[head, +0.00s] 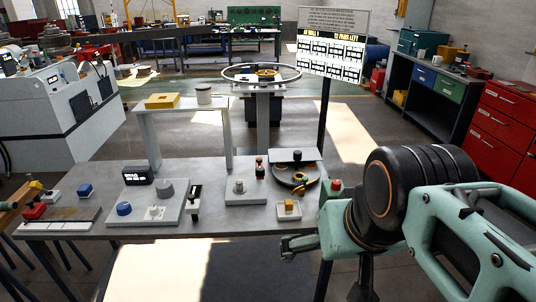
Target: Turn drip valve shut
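I cannot tell for certain which part is the drip valve. A small yellow lever-like handle (306,185) shows at the right rim of a dark round dish (290,174) on the right part of the grey bench (230,226). My gripper (290,247) is low at the bench's front right, below and apart from the yellow handle. Only a small part of its end shows, past my pale green arm. Its fingers are too small and hidden to show whether they are open or shut.
On the bench are a yellow button box (288,208), a red button box (335,188), a grey plate with a knob (240,190), and a blue knob (124,209). A raised shelf (184,109) stands behind. A large handwheel (262,74) stands farther back.

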